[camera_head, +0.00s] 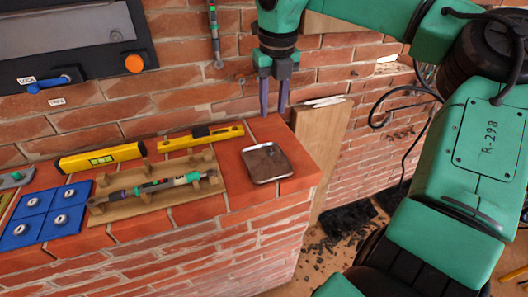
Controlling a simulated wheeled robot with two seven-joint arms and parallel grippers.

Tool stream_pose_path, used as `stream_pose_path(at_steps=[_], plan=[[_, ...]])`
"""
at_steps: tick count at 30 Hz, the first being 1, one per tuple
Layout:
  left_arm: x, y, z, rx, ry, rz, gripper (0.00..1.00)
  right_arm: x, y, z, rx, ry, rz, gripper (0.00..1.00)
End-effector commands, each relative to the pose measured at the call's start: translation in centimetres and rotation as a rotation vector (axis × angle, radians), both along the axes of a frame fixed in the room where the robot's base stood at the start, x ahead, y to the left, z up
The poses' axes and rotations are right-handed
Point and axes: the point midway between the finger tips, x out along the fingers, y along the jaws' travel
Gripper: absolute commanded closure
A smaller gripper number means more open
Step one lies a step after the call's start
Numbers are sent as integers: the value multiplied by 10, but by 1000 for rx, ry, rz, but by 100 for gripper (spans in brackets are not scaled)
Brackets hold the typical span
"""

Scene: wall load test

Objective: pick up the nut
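Small silvery round pieces, which look like nuts, sit on the blue squared mat (47,202) at the left end of the brick ledge. One of these nuts (70,193) is at the mat's back right; they are too small to tell apart. My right gripper (273,112) points down over the back of the ledge, behind the small tray and well to the right of the mat. Its two dark fingers are apart with nothing between them. My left gripper is not in view.
A small metal-rimmed tray (283,173) lies on the ledge's right part. A wooden rack (125,211) holds a long wrench-like tool (152,187). Two yellow tools, a level (101,157) and another bar (215,138), lie behind it. A dark wall box (75,50) hangs above.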

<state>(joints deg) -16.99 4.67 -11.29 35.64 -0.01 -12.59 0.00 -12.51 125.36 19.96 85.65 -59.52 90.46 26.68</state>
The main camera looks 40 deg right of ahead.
Motion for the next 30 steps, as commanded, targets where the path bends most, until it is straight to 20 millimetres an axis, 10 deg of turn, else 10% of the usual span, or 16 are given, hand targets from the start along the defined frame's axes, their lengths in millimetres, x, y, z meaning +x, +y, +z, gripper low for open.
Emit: stream_pose_path(at_steps=[18, 26, 30], plan=[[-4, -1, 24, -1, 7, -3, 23, 14, -8, -121, 10, 2, -2, 62], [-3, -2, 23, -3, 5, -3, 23, 16, -8, -133, 10, -5, -3, 62], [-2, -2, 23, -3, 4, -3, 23, 16, -8, -133, 11, -4, -3, 100]])
